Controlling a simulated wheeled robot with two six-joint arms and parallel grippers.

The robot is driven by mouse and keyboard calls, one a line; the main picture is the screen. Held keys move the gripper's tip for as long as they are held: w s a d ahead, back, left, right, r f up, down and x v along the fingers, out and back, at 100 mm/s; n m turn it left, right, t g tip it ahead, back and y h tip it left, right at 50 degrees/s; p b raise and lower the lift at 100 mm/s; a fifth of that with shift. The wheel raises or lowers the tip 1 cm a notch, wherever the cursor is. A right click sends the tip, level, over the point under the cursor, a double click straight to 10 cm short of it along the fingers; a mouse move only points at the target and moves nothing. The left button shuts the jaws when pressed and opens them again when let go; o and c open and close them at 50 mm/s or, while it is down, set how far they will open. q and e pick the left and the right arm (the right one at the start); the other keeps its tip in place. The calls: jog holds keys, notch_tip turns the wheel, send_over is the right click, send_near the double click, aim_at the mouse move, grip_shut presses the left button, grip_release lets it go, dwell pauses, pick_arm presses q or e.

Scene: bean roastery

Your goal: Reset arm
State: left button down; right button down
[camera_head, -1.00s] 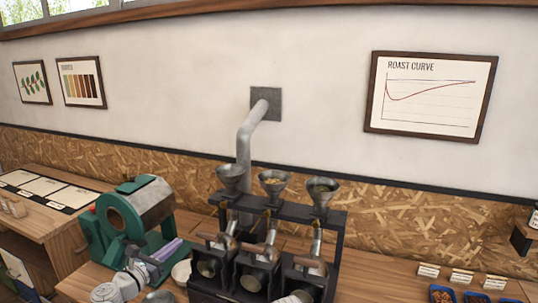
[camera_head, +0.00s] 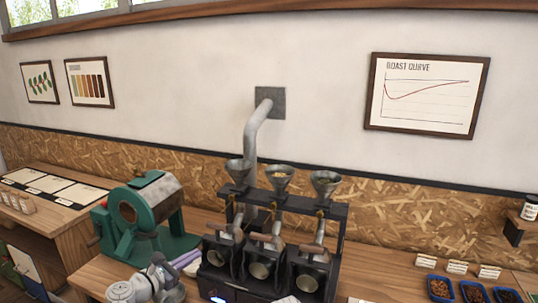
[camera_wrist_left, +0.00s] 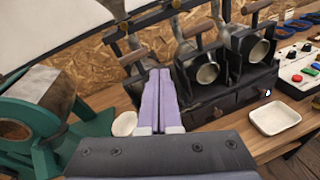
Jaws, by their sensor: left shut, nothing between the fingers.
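My left gripper (camera_head: 188,260) comes in at the bottom left of the head view, between the green roaster and the black three-funnel machine. Its lavender fingers lie together in the left wrist view (camera_wrist_left: 158,100) with nothing between them. The fingers point toward the machine's left side; I cannot tell how close they are to it. My right gripper is in neither view.
The green drum roaster (camera_head: 145,215) stands on the wooden counter left of the black machine (camera_head: 275,245). A square white dish (camera_wrist_left: 274,116) and a button box (camera_wrist_left: 300,72) are at right in the wrist view. Blue trays (camera_head: 440,288) of beans sit at far right.

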pick_arm(q)
jog(key=s+d+f+m+g, duration=0.4)
jog(key=d+f+m+g, duration=0.15)
jog(key=d+m, duration=0.25)
jog(key=s+d+f+m+g, duration=0.4)
jog(key=s+d+f+m, duration=0.15)
jog(key=d+m, duration=0.2)
jog(key=s+f+m+g+y, duration=0.4)
jog(key=s+f+m+y, duration=0.4)
jog(key=s+m, duration=0.4)
jog(key=m+y, duration=0.1)
jog(key=m, duration=0.2)
jog(key=shift+d+g+y, duration=0.25)
jog(key=shift+g+y, duration=0.1)
jog(key=shift+y, duration=0.05)
jog(key=c, duration=1.6)
grip_release()
